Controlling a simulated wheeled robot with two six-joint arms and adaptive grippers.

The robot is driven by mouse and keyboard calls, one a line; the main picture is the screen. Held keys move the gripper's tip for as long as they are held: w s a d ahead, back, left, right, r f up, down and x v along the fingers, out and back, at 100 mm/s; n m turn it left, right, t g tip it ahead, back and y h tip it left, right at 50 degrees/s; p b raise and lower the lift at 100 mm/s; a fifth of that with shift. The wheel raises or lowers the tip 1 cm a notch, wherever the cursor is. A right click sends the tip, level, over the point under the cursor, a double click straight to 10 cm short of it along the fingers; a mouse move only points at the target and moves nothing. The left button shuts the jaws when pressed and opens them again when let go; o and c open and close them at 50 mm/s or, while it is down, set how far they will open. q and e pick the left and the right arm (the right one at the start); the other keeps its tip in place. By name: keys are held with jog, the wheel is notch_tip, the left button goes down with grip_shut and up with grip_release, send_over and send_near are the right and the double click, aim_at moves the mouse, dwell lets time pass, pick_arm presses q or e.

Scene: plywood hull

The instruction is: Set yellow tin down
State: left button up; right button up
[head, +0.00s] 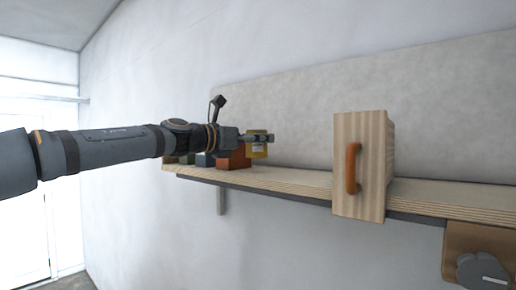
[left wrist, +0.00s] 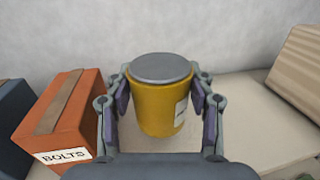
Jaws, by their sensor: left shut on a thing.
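The yellow tin (left wrist: 158,108) has a grey lid and a white label on its side. It is upright between the two fingers of my left gripper (left wrist: 160,112), which is shut on it. In the head view the tin (head: 258,151) shows at the end of my left gripper (head: 262,138), above or at the plywood shelf (head: 290,181). I cannot tell whether its base touches the shelf. My right gripper is not in view.
A red-orange box labelled BOLTS (left wrist: 66,115) stands left of the tin, with a dark box (left wrist: 12,125) beyond it. A wooden box with an orange handle (head: 362,165) stands to the right. The shelf between tin and wooden box is clear. A wall rises behind.

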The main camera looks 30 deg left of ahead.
aim_at(259, 152)
pick_arm(q)
jog(key=shift+s, duration=0.1)
jog(key=f, duration=0.2)
jog(key=w+f, duration=0.1)
jog(key=shift+d+f+p, duration=0.15)
jog(key=shift+d+p, duration=0.15)
jog(key=shift+p, duration=0.1)
jog(key=shift+f, duration=0.25)
jog(key=shift+a, duration=0.2)
jog(key=shift+s+a, duration=0.1)
jog(key=shift+s, duration=0.05)
jog(key=o, duration=1.4)
jog(key=shift+d, duration=0.25)
jog(key=shift+c, duration=0.2)
jog(key=shift+f, duration=0.1)
jog(key=shift+a, duration=0.15)
